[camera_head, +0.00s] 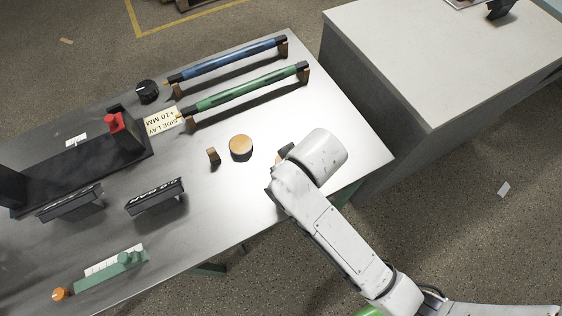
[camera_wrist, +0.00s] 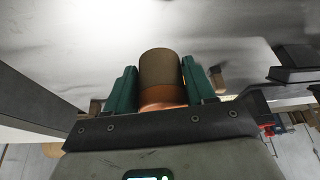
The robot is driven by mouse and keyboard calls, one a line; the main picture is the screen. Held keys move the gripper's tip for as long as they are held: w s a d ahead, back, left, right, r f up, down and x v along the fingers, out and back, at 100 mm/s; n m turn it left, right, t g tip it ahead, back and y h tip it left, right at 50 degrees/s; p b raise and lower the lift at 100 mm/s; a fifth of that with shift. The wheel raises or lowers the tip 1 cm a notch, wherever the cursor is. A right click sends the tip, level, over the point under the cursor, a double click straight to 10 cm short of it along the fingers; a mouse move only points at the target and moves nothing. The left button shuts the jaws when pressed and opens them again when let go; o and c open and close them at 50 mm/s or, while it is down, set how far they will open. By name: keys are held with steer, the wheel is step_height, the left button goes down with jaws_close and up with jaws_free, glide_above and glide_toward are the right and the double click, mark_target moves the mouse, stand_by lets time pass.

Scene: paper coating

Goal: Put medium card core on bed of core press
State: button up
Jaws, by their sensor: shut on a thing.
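A brown card core (camera_wrist: 160,66) with an orange band at its near end sits between the two green fingers of my gripper (camera_wrist: 158,80) in the wrist view. The gripper is shut on it. In the head view my gripper (camera_head: 279,164) is over the right part of the metal table, mostly hidden by my wrist, and only a bit of brown shows beside it. I cannot tell whether the held core touches the table. The dark press-like unit (camera_head: 70,170) with a red knob (camera_head: 115,123) stands at the far left of the table.
A wide orange-topped core (camera_head: 241,147) and a small brown core (camera_head: 213,156) stand left of my gripper. Blue (camera_head: 228,62) and green (camera_head: 247,87) rollers lie on supports behind. Two dark angled panels and a green gauge (camera_head: 112,268) lie left. A pale cabinet (camera_head: 430,60) stands right.

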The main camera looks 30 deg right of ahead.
steer(key=w+f, duration=0.1)
steer(key=f, duration=0.1)
steer(key=w+f, duration=0.2)
steer(key=w+d+f, duration=0.1)
steer(key=w+f, duration=0.1)
steer(key=shift+w, duration=0.1)
steer(key=shift+f, duration=1.6)
steer(key=shift+f, duration=0.15)
steer(key=o, duration=1)
